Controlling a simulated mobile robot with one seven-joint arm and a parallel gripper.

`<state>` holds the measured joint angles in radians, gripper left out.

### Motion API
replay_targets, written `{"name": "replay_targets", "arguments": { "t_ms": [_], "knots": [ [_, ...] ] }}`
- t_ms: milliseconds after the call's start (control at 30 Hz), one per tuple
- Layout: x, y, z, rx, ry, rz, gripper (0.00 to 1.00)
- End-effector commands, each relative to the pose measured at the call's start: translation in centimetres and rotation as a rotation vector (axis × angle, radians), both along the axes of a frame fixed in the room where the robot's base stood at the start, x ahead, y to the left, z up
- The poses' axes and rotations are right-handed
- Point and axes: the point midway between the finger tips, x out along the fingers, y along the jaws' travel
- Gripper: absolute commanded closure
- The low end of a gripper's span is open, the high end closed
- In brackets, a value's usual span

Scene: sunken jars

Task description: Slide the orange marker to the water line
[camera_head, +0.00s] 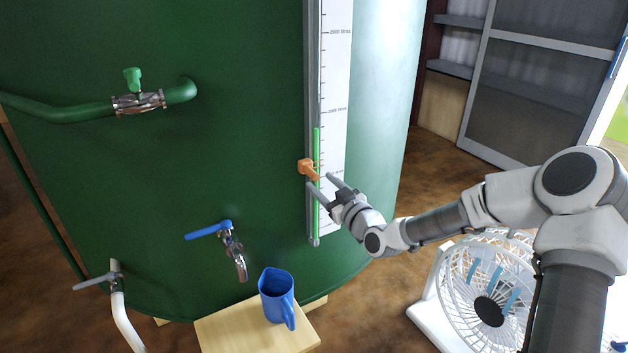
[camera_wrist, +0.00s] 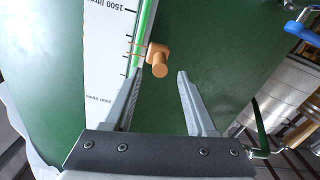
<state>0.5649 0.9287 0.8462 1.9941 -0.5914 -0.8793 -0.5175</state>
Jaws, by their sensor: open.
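The orange marker (camera_head: 306,167) sits on the gauge (camera_head: 336,90) on the green tank, level with part of the green column. The green column (camera_head: 317,145) in the narrow tube has its top edge a short way above the marker. My gripper (camera_head: 322,181) is open and empty, just below and to the right of the marker in the head view. In the wrist view the marker (camera_wrist: 158,60) lies just beyond the fingertips (camera_wrist: 160,73), roughly in line with the gap between them. No clear contact shows.
A blue-handled tap (camera_head: 230,240) sticks out lower left, above a blue jug (camera_head: 277,296) on a wooden stool (camera_head: 245,330). A green pipe with a valve (camera_head: 138,101) is at upper left. A white fan (camera_head: 488,295) stands below my arm. The tank wall around the gauge is clear.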

Motion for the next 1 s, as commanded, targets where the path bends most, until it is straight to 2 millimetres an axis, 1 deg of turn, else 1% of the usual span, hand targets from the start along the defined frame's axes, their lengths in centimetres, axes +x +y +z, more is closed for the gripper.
{"name": "replay_targets", "arguments": {
  "t_ms": [33, 100, 300, 467, 700, 767, 800, 867, 1000],
  "knots": [
    [0.8, 0.6, -0.2, 0.001, 0.000, 0.000, 0.43],
    [1.7, 1.2, -0.2, 0.002, 0.001, 0.000, 0.43],
    [3.5, 2.3, -0.1, 0.001, 0.000, -0.001, 0.43],
    [4.0, 2.7, -0.1, 0.000, 0.002, 0.000, 0.43],
    [4.0, 2.7, 0.0, 0.000, 0.002, 0.000, 0.43],
    [4.0, 2.7, 0.0, 0.000, 0.002, 0.000, 0.52],
    [4.0, 2.7, 0.0, 0.000, 0.002, 0.000, 0.59],
    [4.0, 2.7, 0.0, 0.000, 0.002, 0.000, 0.70],
    [4.0, 2.7, 0.0, 0.000, 0.002, 0.000, 0.95]
  ]
}}
